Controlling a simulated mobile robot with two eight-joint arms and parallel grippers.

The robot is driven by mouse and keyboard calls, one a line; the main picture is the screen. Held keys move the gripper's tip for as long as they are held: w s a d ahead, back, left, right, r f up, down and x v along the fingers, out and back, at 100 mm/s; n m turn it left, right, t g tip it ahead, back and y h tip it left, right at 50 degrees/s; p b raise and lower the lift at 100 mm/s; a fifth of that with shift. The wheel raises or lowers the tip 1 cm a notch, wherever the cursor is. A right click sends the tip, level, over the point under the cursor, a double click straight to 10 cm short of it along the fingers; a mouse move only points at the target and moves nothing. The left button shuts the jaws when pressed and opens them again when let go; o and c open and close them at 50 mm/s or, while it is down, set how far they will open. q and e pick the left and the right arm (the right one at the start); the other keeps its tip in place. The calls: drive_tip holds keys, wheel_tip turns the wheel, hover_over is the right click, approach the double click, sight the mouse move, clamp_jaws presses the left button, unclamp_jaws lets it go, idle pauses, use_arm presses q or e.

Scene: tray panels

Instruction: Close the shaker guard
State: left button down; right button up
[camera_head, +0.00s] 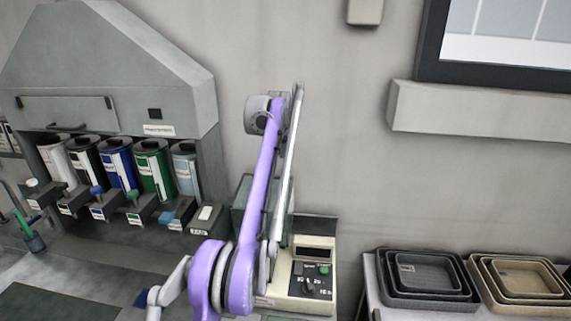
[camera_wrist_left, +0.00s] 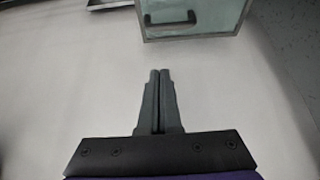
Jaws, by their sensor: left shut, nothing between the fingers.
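The shaker (camera_head: 305,283) is a beige machine with a dark display and a small control panel, behind my left arm in the head view. The greenish guard (camera_head: 243,200) shows partly beside the arm, mostly hidden by it. In the left wrist view, a pale green see-through panel, apparently the guard (camera_wrist_left: 218,18), has a dark handle (camera_wrist_left: 170,19) at the top of the picture. My left gripper (camera_wrist_left: 160,75) is shut and empty, its fingertips pointing toward the panel's lower edge with a gap between. I cannot make out its fingertips in the head view. My right gripper is not in view.
A grey dispenser hood (camera_head: 110,75) with several coloured canisters stands at left. Stacked dark trays (camera_head: 425,303) and tan trays (camera_head: 520,306) sit on a stand at right. In the left wrist view, a pale bare surface (camera_wrist_left: 70,85) surrounds the fingers.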

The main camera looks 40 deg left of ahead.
sight(284, 185)
use_arm(q)
drive_tip(key=shift+s, duration=0.1)
drive_tip(key=shift+f, duration=0.15)
drive_tip(key=shift+a+f, duration=0.1)
drive_tip(key=shift+f, duration=0.25)
drive_tip(key=x, duration=0.8)
drive_tip(key=shift+w+f+b, duration=0.15)
drive_tip(key=shift+w+b, duration=0.1)
drive_tip(key=shift+b, duration=0.05)
drive_tip(key=shift+s+f, duration=0.15)
drive_tip(key=shift+f, duration=0.1)
drive_tip(key=shift+s+d+r+b, duration=0.2)
drive_tip(key=shift+s+d+b, duration=0.3)
drive_tip(key=shift+s, duration=0.35)
drive_tip(key=shift+s+d+r+b, duration=0.2)
drive_tip(key=shift+s+d+b, duration=0.25)
drive_tip(key=shift+s, duration=0.4)
drive_tip(key=shift+w+f, duration=0.1)
drive_tip(key=shift+w, duration=0.2)
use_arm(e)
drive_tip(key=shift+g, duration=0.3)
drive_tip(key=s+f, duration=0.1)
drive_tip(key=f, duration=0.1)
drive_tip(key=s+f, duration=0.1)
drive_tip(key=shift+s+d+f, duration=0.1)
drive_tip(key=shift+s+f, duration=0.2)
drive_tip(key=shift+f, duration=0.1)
